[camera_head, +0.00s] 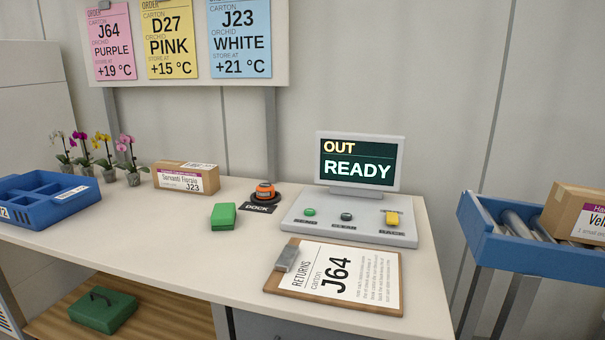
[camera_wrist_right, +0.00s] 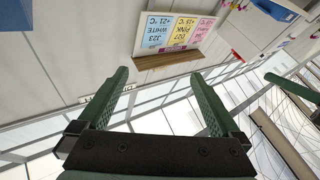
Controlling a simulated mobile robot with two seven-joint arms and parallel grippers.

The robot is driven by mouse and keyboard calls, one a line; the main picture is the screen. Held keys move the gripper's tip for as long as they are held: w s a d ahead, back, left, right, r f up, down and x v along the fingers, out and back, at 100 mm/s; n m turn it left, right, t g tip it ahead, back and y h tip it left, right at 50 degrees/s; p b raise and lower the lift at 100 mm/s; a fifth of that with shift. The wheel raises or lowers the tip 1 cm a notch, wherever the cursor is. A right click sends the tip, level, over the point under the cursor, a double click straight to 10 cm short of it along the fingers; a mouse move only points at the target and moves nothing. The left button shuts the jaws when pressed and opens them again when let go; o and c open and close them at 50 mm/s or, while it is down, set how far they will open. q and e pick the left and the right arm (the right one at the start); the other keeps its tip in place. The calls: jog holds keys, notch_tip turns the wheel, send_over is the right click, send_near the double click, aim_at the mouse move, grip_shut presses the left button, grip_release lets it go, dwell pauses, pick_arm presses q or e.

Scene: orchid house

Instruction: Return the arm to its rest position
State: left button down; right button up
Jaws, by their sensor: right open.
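My right gripper (camera_wrist_right: 159,75) shows in the right wrist view with its two green fingers spread wide apart. Nothing is between the fingers. The wrist view is turned nearly upside down. The board of order cards (camera_wrist_right: 178,34) appears beyond the fingertips, well apart from them. Neither gripper shows in the head view, and no arm reaches over the bench (camera_head: 130,218) there.
On the bench are a blue crate (camera_head: 66,207), orchids (camera_head: 130,160), a J23 carton (camera_head: 185,178), an orange-topped dock button (camera_head: 265,190), a green block (camera_head: 223,216), a console reading OUT READY (camera_head: 358,162) and a J64 returns clipboard (camera_head: 335,275). A blue roller conveyor (camera_head: 500,248) holds a carton (camera_head: 575,215) at right.

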pick_arm(q)
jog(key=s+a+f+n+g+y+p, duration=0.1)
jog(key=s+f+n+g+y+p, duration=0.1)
jog(key=p, duration=0.8)
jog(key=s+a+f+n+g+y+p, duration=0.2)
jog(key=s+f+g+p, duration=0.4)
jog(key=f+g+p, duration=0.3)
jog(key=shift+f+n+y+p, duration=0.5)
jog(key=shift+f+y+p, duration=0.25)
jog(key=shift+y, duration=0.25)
pick_arm(e)
jog(key=s+d+f+m+g+h, duration=0.3)
jog(key=s+f+m+g+h, duration=0.2)
jog(key=s+f+g, duration=0.3)
notch_tip(320, 180, down, 4)
jog(key=g+h, duration=0.1)
jog(key=g, duration=0.2)
jog(key=shift+f, duration=0.25)
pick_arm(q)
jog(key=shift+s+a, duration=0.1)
pick_arm(e)
jog(key=shift+s+d, duration=0.1)
